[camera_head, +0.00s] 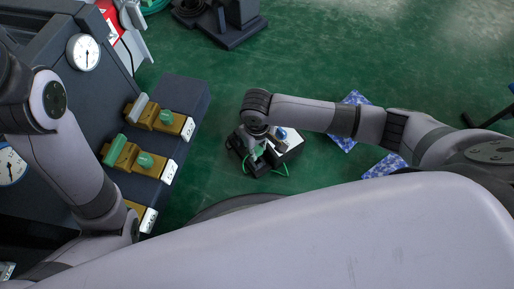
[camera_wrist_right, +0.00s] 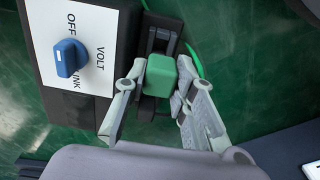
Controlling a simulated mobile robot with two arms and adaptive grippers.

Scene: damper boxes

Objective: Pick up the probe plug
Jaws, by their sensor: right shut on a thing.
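The probe plug (camera_wrist_right: 160,76) is a green block in the right wrist view, between the two fingers of my right gripper (camera_wrist_right: 157,100). The gripper is shut on it. The plug is at the black end part of a tester box (camera_wrist_right: 96,50) with a white face, a blue knob and the words VOLT and OFF. In the head view my right gripper (camera_head: 256,148) is over the left part of this box, and the plug is mostly hidden there. My left arm comes in at the left, but its gripper is not in view.
A dark bench (camera_head: 185,98) at the left carries brass blocks with green parts and white labels. Gauges (camera_head: 84,52) sit on the dark panel. A green cable (camera_wrist_right: 196,58) runs beside the box. Blue-white patterned sheets (camera_head: 344,139) lie on the green floor at the right.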

